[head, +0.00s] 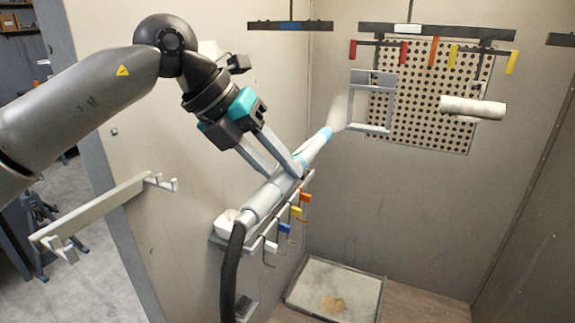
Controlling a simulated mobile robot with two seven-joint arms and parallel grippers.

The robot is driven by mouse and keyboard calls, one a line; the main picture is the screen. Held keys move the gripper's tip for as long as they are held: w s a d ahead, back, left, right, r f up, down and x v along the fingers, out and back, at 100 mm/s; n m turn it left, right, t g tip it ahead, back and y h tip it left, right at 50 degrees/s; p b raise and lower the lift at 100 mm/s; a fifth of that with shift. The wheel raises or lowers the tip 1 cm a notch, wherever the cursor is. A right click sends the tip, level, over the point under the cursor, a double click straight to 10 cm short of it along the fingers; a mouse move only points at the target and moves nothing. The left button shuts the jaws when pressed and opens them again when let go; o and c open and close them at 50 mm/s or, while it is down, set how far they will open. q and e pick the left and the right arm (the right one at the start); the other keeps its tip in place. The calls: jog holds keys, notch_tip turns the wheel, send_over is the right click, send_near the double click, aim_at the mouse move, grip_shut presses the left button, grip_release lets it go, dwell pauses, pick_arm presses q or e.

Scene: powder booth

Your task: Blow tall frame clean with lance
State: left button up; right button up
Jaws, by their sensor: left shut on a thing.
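My left gripper (284,172) is shut on the lance (262,202), a grey-white tube with a light blue nozzle end and a black hose (231,270) hanging from its lower end. The lance slants up to the right. A pale plume leaves its tip toward the tall frame (372,78), a grey open rectangle with a wider top bar. The frame hangs in the booth in front of the perforated panel, and the plume reaches its left side. The lance tip looks apart from the frame. My right gripper is out of view.
A white cylinder (472,107) hangs right of the frame, before the perforated panel (415,135). Overhead bars (437,31) carry coloured tags. A rack with coloured hooks (283,227) sits below the lance. A tray (362,286) with brownish powder lies on the floor. A bracket (92,213) stands left.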

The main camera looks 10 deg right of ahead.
pick_arm(q)
jog(key=shift+w+a, duration=0.3)
jog(key=shift+a, duration=0.2)
jog(key=s+a+b, duration=0.7)
jog(key=s, duration=0.3)
jog(key=shift+s+a, duration=0.3)
jog(key=shift+a, duration=0.05)
jog(key=o, duration=0.3)
grip_shut()
